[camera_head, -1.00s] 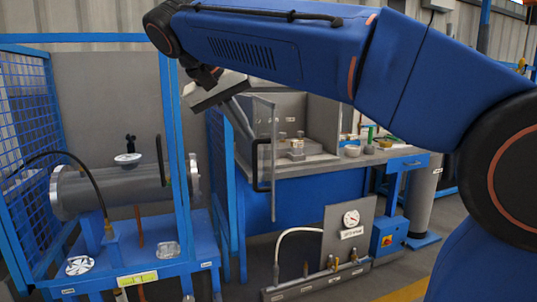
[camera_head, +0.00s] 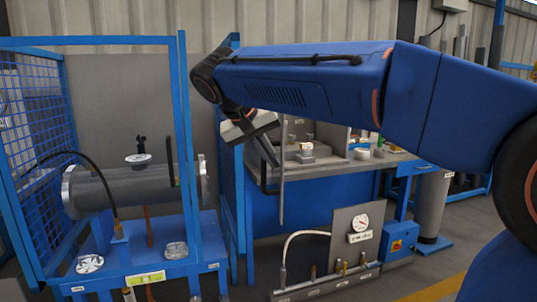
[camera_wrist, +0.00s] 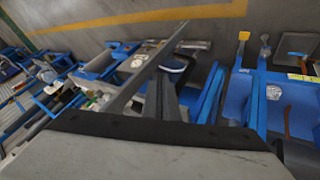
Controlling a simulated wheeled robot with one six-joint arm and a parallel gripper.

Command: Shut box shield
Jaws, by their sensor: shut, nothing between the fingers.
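The box shield (camera_head: 276,205) is a clear upright panel at the left front of the open-fronted box on the workbench. It stands open, seen nearly edge-on, and carries a black bar handle (camera_head: 264,180). My gripper (camera_head: 269,156) is shut and empty, pointing down at the upper part of the shield, near the handle's top. Its body hides the shield's upper end. I cannot tell whether it touches the shield. In the wrist view the gripper (camera_wrist: 163,98) has a long thin grey strip beside it, perhaps the shield's edge.
The box (camera_head: 318,160) sits on a blue workbench (camera_head: 330,195) with small items on top. A blue guard frame (camera_head: 183,110) with its own handle encloses a flanged grey shell (camera_head: 125,190) to the left. A gauge panel (camera_head: 350,240) stands on the floor in front.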

